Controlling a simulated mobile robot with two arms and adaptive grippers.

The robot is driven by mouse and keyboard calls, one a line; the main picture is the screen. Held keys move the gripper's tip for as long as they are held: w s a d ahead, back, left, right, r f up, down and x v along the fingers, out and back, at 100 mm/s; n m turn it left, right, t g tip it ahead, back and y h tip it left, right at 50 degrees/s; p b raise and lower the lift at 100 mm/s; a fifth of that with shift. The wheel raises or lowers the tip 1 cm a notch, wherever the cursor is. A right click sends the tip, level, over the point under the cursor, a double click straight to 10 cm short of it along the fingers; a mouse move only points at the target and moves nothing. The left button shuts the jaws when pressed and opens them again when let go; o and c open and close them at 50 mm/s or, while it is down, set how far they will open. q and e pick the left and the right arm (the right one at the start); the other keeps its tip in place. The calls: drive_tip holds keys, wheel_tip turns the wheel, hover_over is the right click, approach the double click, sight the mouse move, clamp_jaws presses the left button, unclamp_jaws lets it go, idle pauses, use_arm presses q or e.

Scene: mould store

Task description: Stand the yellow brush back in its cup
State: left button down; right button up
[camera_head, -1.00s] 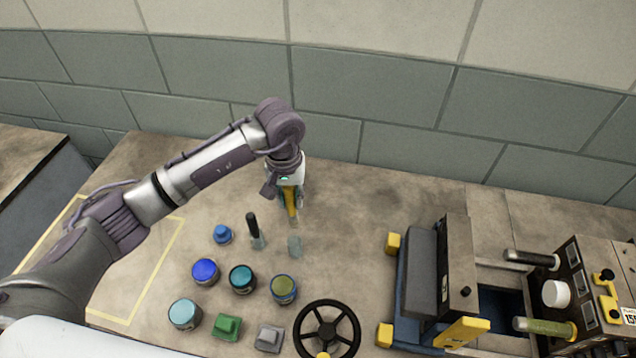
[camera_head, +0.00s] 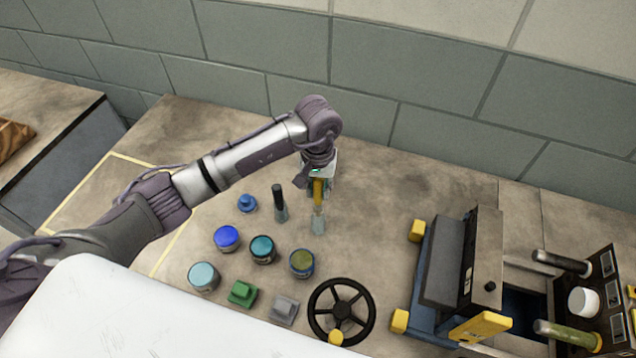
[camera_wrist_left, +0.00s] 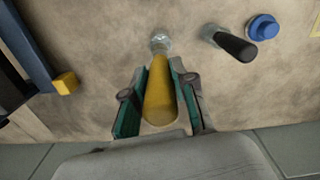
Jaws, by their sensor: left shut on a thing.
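My left gripper (camera_head: 319,187) is shut on the yellow brush (camera_head: 318,194), holding it roughly upright. In the left wrist view the yellow handle (camera_wrist_left: 159,97) lies between the two finger pads and points toward a clear cup (camera_wrist_left: 160,41). In the head view this clear cup (camera_head: 318,225) stands on the bench directly below the brush. The brush's lower end lines up with the cup's mouth; I cannot tell whether it is inside or just above. My right gripper is not in view.
A black-handled brush (camera_head: 278,196) stands in a cup just left. A blue knob-like piece (camera_head: 247,203), several paint jars (camera_head: 262,249), green (camera_head: 242,293) and grey blocks (camera_head: 284,309) and a black handwheel (camera_head: 341,311) are nearby. A press-like machine (camera_head: 440,270) stands right.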

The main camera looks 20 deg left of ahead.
sight(318, 202)
use_arm(q)
drive_tip(key=shift+f+b, duration=2.75)
drive_tip(key=shift+f, duration=0.25)
drive_tip(key=c, duration=0.9)
unclamp_jaws()
drive_tip(key=shift+o, duration=0.2)
wheel_tip(318, 202, up, 12)
